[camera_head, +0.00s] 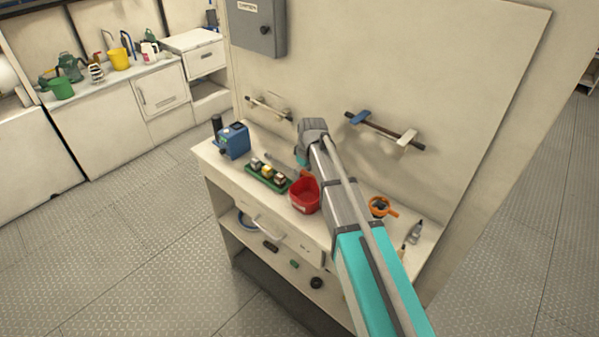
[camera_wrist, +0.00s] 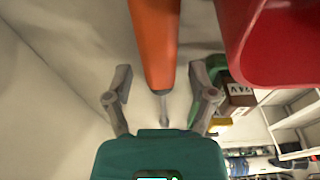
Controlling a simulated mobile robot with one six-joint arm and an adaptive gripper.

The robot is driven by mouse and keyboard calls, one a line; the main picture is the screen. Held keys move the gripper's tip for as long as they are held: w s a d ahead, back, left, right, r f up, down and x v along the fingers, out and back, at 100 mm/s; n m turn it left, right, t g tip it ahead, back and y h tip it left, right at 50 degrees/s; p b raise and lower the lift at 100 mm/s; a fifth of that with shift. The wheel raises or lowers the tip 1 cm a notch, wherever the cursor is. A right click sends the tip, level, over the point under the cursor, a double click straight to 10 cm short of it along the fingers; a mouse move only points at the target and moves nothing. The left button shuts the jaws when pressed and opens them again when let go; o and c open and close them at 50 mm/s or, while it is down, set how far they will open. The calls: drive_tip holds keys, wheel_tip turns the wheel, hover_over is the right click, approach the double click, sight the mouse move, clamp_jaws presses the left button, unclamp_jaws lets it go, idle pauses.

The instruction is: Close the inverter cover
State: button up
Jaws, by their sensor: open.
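A grey wall box (camera_head: 257,25) with a small label and a round dark knob hangs on the panel above the workbench. Its label is too small to read surely, and I cannot tell whether it is the inverter. Its front looks flush; its top is cut off by the picture's edge. A blue device (camera_head: 233,141) stands at the bench's left end. My gripper (camera_wrist: 160,98) is open, with its fingers apart. An orange-handled tool (camera_wrist: 157,45) with a thin grey shaft shows between and beyond them; contact cannot be told. In the head view my arm mostly hides the gripper, low over the bench.
A red bin (camera_head: 304,197) and a green tray (camera_head: 263,182) with small blocks stand on the workbench (camera_head: 222,164). Two wall rails (camera_head: 384,130) hang behind. Patterned floor (camera_head: 150,235) is clear at left.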

sight(379, 210)
wheel_tip(379, 210, up, 12)
drive_tip(key=s+d+p, duration=0.1)
drive_tip(key=p, duration=1)
drive_tip(key=shift+d+p, duration=0.25)
drive_tip(key=shift+p, duration=0.15)
idle(0.4)
drive_tip(key=shift+s+d, duration=0.1)
drive_tip(key=s+d+m, duration=0.3)
drive_tip(key=s+d, duration=0.3)
drive_tip(key=s, duration=0.1)
drive_tip(key=s+d+m+h, duration=0.1)
drive_tip(key=s+d+m, duration=0.3)
drive_tip(key=s+d, duration=0.2)
drive_tip(key=s+d+m+g, duration=0.1)
drive_tip(key=s+d+m, duration=0.2)
drive_tip(key=s+d, duration=0.3)
drive_tip(key=shift+s+d+f, duration=0.1)
drive_tip(key=shift+s+d, duration=0.1)
drive_tip(key=shift+s, duration=0.4)
drive_tip(key=shift+s+d+f, duration=0.1)
drive_tip(key=shift+s+d, duration=0.1)
drive_tip(key=shift+s, duration=0.4)
drive_tip(key=shift+o, duration=0.5)
